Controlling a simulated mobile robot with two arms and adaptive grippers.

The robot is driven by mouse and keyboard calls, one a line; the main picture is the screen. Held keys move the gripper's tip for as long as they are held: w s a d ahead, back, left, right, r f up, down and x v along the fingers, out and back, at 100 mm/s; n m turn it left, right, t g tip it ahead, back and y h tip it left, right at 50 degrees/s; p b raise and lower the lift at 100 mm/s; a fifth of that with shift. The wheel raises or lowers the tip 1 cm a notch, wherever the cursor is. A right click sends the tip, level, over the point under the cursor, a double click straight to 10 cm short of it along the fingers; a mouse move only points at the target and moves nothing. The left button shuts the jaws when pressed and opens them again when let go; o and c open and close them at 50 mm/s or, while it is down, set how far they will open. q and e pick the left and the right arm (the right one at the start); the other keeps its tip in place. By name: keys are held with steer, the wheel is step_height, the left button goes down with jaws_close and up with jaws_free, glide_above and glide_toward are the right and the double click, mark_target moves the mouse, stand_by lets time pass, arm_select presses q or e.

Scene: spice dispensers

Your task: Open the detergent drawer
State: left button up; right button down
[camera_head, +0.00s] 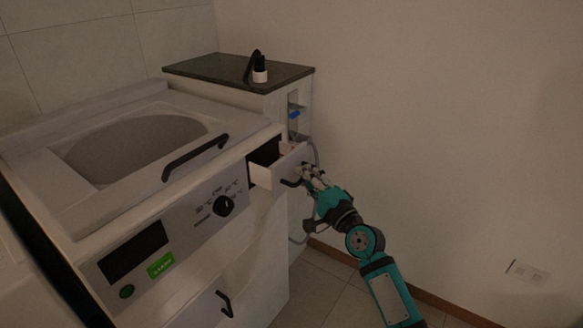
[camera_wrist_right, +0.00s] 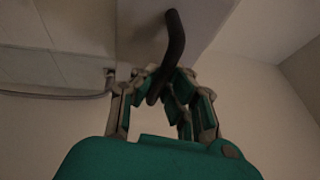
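The white detergent drawer (camera_head: 268,177) stands pulled out from the right end of the washing machine's front panel, with a dark opening behind it. Its black curved handle (camera_head: 290,183) is on the drawer front. My right gripper (camera_head: 308,175) is at the handle, its teal-and-grey fingers drawn in around it. In the right wrist view the handle (camera_wrist_right: 175,40) reaches down between the fingertips of the right gripper (camera_wrist_right: 165,82), which look closed on its lower end. Part of the grip is hidden. My left gripper is not in view.
The washing machine has a lid with a black handle (camera_head: 195,157), a dial (camera_head: 223,206), a green label (camera_head: 161,265) and a lower black handle (camera_head: 224,304). A dark-topped cabinet (camera_head: 215,70) holds a small bottle (camera_head: 259,70). The floor to the right is free.

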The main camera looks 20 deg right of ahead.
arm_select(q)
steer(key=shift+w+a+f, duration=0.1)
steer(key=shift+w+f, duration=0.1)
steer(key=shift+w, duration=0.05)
arm_select(e)
steer(key=s+d, duration=0.2)
steer(key=shift+s+f, duration=0.15)
steer(key=shift+s, duration=0.25)
steer(key=c, duration=1.4)
jaws_free()
steer(key=shift+d, duration=0.1)
steer(key=v, duration=1.2)
